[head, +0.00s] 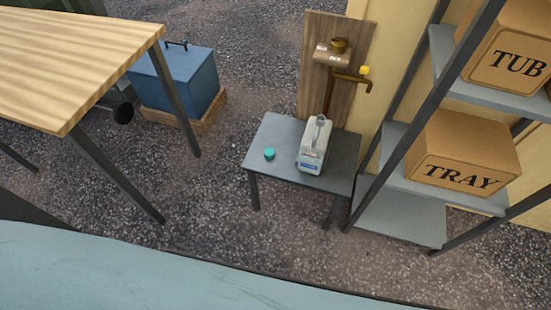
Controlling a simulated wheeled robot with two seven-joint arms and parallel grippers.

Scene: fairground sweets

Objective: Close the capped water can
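The water can (312,148) is a pale, whitish can with a blue label low on its front. It stands upright on a small grey table (276,132), under a brass tap (354,79) on a wooden board. A small teal cap (269,154) lies on the same table, to the left of the can and apart from it. The can's mouth is too small to make out clearly. Neither of my grippers is in view.
A wooden-topped table (75,50) stands at the left, with a blue box (185,80) behind it. A metal shelf (400,215) with cardboard boxes marked TRAY (462,158) and TUB (505,55) stands right of the small table. Gravel ground (215,210) in front is clear.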

